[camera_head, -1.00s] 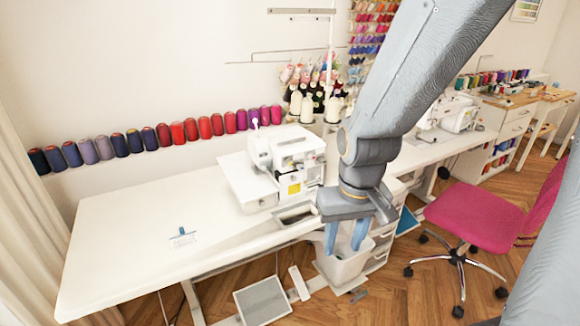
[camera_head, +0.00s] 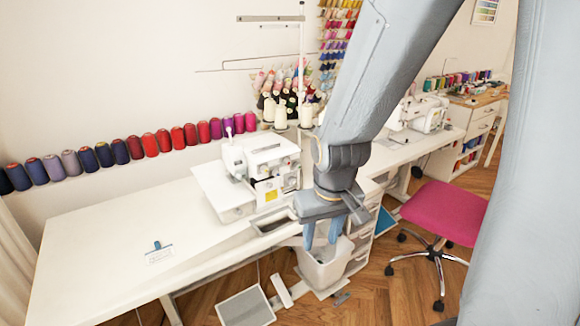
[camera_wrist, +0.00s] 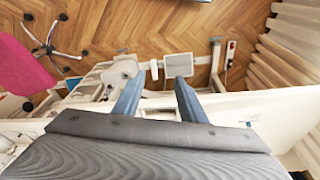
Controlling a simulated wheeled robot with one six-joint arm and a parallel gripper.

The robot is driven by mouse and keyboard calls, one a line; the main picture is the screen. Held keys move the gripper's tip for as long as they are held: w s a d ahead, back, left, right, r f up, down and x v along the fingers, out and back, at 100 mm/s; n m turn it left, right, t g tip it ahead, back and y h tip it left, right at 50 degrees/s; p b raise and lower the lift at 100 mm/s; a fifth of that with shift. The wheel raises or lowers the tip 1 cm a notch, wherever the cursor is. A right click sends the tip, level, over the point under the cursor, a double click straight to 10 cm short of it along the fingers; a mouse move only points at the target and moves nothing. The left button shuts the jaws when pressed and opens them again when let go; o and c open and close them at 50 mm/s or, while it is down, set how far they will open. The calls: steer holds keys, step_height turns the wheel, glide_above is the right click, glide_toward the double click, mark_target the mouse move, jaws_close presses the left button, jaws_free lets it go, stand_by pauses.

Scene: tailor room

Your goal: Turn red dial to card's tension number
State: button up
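A white sewing machine (camera_head: 262,168) stands on the white table (camera_head: 110,225), towards its right end. No red dial can be made out on it at this size. A small white card with a blue clip (camera_head: 159,252) lies on the table left of the machine; its writing is too small to read. My gripper (camera_head: 323,236) hangs in front of and to the right of the machine, over the table's front edge, and touches nothing. In the wrist view its two blue fingers (camera_wrist: 155,98) are apart with nothing between them.
A row of thread spools (camera_head: 105,155) lines the wall behind the table. A white bin (camera_head: 325,265) stands on the floor below my gripper. A pink chair (camera_head: 444,210) is at the right. A second machine (camera_head: 418,112) stands farther back. The table's left part is mostly clear.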

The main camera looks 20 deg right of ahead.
steer(key=w+d+f+n+t+b, duration=0.1)
steer(key=w+d+f+t, duration=0.15)
steer(key=w, duration=0.55)
steer(key=w+d+f+n+t+b, duration=0.1)
steer(key=w+d+t, duration=0.15)
steer(key=w, duration=0.65)
steer(key=n+t+y+b, duration=0.35)
steer(key=t+y, duration=0.25)
steer(key=t, duration=0.4)
glide_toward(289, 164)
steer(key=w+p, duration=0.1)
steer(key=shift+n, duration=0.35)
steer(key=p+x, duration=0.1)
steer(key=x, duration=0.6)
steer(key=shift+w+a+r+p, duration=0.1)
steer(key=shift+w+a+p, duration=0.1)
steer(key=shift+p, duration=0.1)
jaws_close()
